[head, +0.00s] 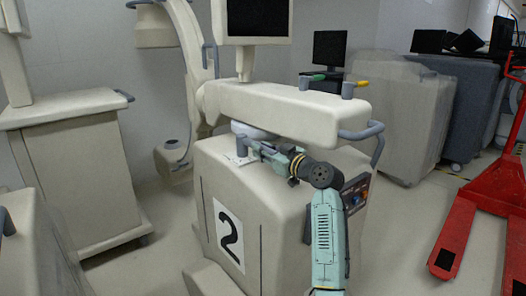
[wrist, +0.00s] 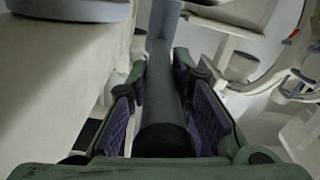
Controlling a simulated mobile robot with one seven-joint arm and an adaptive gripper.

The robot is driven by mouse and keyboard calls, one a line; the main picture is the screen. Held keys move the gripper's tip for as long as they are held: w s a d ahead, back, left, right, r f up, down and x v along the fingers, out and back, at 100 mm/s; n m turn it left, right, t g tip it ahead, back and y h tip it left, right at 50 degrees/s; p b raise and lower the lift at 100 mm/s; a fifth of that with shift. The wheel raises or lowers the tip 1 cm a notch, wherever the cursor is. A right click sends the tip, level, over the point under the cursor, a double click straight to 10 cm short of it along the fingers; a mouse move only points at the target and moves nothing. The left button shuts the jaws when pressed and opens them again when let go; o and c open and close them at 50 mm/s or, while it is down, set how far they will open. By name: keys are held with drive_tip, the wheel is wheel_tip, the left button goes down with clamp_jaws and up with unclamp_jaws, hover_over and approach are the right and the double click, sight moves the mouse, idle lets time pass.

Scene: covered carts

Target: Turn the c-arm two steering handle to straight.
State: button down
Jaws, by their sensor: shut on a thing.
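The C-arm cart marked "2" (head: 229,238) stands in the middle of the head view. Its grey steering handle (head: 241,149) is on the cart's top, at the left, near a white disc under the horizontal arm. My gripper (head: 255,149) reaches it from the right and is shut on it. In the wrist view the grey bar of the handle (wrist: 163,100) runs between the purple pads of my gripper (wrist: 160,72). The handle's exact angle against the cart is hard to tell, since my fingers cover part of it.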

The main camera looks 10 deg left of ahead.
drive_tip(key=shift+w+d+r, duration=0.1)
drive_tip(key=shift+d+r, duration=0.05)
drive_tip(key=c, duration=1.7)
unclamp_jaws()
drive_tip(key=shift+o, duration=1.3)
drive_tip(key=v, duration=1.1)
drive_tip(key=shift+s+d, duration=0.25)
drive_tip(key=shift+s, duration=0.1)
drive_tip(key=shift+f, duration=0.2)
